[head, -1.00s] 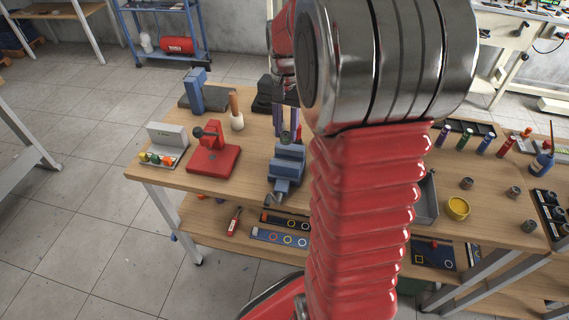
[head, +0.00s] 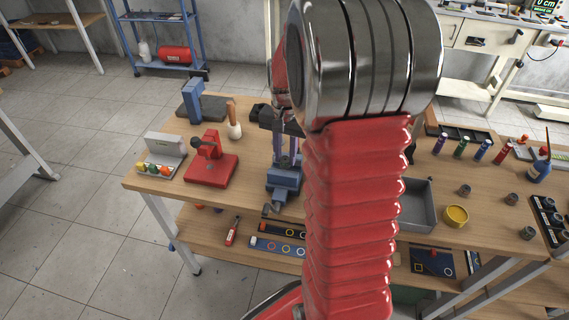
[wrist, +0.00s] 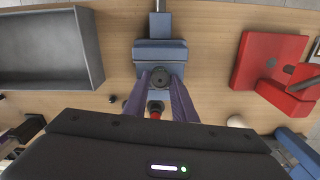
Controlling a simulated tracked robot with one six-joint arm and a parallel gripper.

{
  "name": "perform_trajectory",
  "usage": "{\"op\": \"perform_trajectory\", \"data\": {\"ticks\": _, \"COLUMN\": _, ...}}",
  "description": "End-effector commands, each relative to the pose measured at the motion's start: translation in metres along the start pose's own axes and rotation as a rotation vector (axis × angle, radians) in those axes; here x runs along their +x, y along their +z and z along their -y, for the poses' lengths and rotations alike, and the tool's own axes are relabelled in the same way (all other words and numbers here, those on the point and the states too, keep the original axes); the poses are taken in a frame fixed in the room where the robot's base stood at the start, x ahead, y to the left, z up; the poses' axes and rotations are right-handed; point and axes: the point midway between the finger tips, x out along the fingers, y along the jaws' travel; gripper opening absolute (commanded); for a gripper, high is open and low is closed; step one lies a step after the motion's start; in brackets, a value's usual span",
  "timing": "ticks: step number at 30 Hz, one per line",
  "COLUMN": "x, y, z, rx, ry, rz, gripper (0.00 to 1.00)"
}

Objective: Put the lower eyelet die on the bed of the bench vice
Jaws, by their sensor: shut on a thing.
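My gripper (wrist: 162,80) is shut on a small dark round die with a hole in its middle, which I take for the lower eyelet die (wrist: 161,79). In the wrist view the die lies between the purple fingertips, over the blue-grey bench vice (wrist: 160,51). In the head view my gripper's fingers (head: 287,156) point down at the vice (head: 283,183), near the bench's front edge. I cannot tell whether the die touches the vice's bed. The die is too small to make out in the head view.
A red press (head: 211,165) stands left of the vice. A white-handled tool (head: 234,125) stands behind it. A grey tray (head: 418,208) and a yellow cup (head: 456,215) are at the right. My arm hides the bench between.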

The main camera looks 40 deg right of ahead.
Motion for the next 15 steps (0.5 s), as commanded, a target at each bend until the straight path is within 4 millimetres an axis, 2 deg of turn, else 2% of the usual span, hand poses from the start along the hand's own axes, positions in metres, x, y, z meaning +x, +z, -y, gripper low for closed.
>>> {"op": "perform_trajectory", "data": {"ticks": 9, "x": 0.032, "y": 0.000, "z": -0.001, "rx": 0.001, "ry": 0.001, "rz": 0.002, "gripper": 0.00}}
{"op": "perform_trajectory", "data": {"ticks": 15, "x": 0.037, "y": 0.000, "z": -0.001, "rx": 0.001, "ry": 0.000, "rz": 0.000, "gripper": 0.00}}
